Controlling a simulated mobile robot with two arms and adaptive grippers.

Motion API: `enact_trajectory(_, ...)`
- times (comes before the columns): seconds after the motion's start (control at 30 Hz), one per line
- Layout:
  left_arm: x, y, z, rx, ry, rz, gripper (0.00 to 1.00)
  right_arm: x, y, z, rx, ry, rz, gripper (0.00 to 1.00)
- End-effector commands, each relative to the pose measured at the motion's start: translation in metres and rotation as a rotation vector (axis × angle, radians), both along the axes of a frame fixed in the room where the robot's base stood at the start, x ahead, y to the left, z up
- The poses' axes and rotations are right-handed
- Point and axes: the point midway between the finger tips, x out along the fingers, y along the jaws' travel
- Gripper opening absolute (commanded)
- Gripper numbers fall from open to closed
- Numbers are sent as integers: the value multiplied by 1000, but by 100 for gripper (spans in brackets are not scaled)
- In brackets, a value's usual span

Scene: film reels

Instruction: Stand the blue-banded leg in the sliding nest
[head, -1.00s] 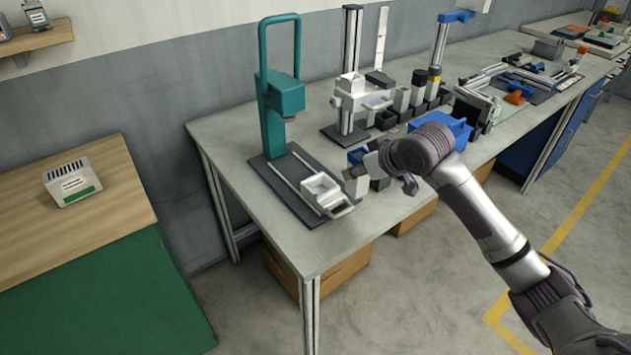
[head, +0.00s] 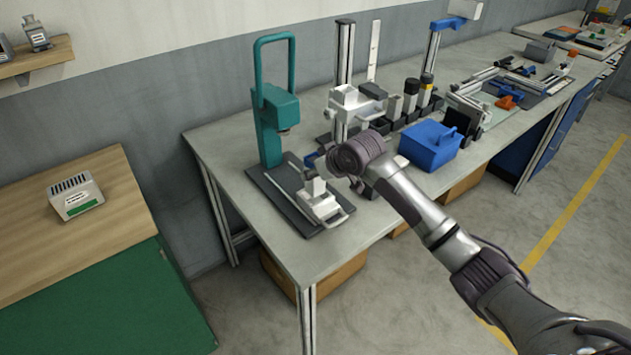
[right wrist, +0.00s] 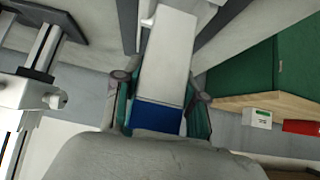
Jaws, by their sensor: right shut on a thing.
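The blue-banded leg is a pale block with a blue band (right wrist: 157,117). In the right wrist view its pale body (right wrist: 168,60) runs up from between the fingers. My right gripper (right wrist: 160,105) is shut on it near the band. In the head view the leg's pale part (head: 316,187) shows below my right gripper (head: 322,165), over the sliding nest. The white sliding nest (head: 327,210), with its loop handle, is at the front of the dark rail base under the teal press. I cannot tell whether the leg touches the nest. My left gripper is not in view.
The teal press (head: 270,125) stands just behind the nest. A white fixture on a post (head: 355,105) and a blue bin (head: 428,146) stand to the right. The grey bench's front left corner (head: 310,262) is clear.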

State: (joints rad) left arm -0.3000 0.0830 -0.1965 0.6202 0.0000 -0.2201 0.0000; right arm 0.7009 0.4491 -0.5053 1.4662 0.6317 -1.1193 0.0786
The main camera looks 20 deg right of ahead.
Motion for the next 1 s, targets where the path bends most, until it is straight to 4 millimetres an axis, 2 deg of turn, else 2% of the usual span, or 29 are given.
enact_trajectory(0.2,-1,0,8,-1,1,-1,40,-1,0,-30,0,5,-1,0)
enact_trajectory(0.3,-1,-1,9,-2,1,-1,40,-1,0,-38,-1,3,0,0)
enact_trajectory(0.63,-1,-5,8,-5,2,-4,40,-1,0,-41,0,1,0,0)
enact_trajectory(0.67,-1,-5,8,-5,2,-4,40,-1,0,-42,-1,3,0,46)
enact_trajectory(0.7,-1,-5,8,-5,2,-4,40,-1,0,-41,-1,3,0,53)
enact_trajectory(0.8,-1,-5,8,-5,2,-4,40,-1,0,-41,-1,3,0,66)
enact_trajectory(1.0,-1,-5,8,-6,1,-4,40,-1,0,-41,-1,3,0,66)
